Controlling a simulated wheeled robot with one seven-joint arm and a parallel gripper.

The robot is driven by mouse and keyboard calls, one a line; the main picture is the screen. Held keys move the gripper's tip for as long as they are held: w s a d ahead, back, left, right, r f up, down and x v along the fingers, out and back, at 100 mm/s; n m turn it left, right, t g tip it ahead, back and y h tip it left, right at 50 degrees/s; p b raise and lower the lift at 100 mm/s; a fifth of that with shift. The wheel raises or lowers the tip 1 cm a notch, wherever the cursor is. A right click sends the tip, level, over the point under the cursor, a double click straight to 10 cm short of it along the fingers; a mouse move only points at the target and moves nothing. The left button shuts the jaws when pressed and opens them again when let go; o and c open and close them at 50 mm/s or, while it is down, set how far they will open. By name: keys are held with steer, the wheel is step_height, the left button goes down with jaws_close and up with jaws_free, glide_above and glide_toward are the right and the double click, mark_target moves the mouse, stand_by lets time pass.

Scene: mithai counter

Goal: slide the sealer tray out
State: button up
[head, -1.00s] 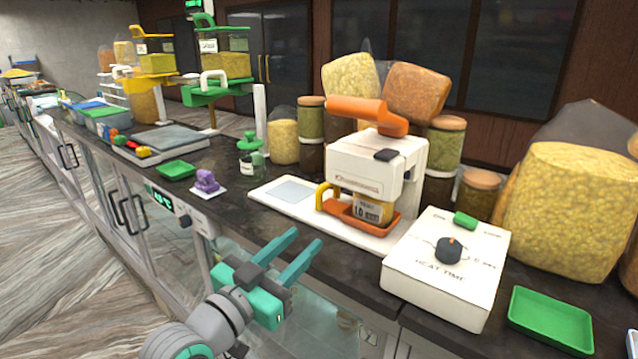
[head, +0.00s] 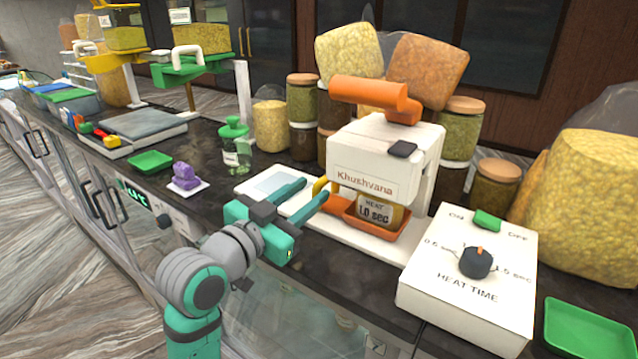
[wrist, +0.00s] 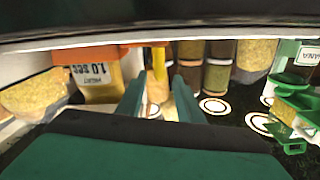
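The sealer (head: 372,160) is a white machine marked Khushvana with an orange lever on top. Its orange tray (head: 399,239) sits inside the sealer's opening and holds a pouch (head: 377,214) labelled 1.0 sec. A yellow handle (head: 320,187) stands at the tray's left end. My gripper (head: 312,192) is open, its teal fingers pointing toward the yellow handle. In the wrist view the handle (wrist: 160,72) stands upright ahead, between the lines of the two fingers (wrist: 157,97). The orange tray edge and the pouch show at left there. I cannot tell whether a finger touches the handle.
A white control box (head: 472,285) with a dial stands right of the sealer. A purple item (head: 186,176) and a glass jar with a green lid (head: 235,146) are to the left. The white base plate (head: 265,184) left of the tray is bare.

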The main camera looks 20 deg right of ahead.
mark_target(316, 188)
steer(key=shift+x, duration=2.3)
jaws_close()
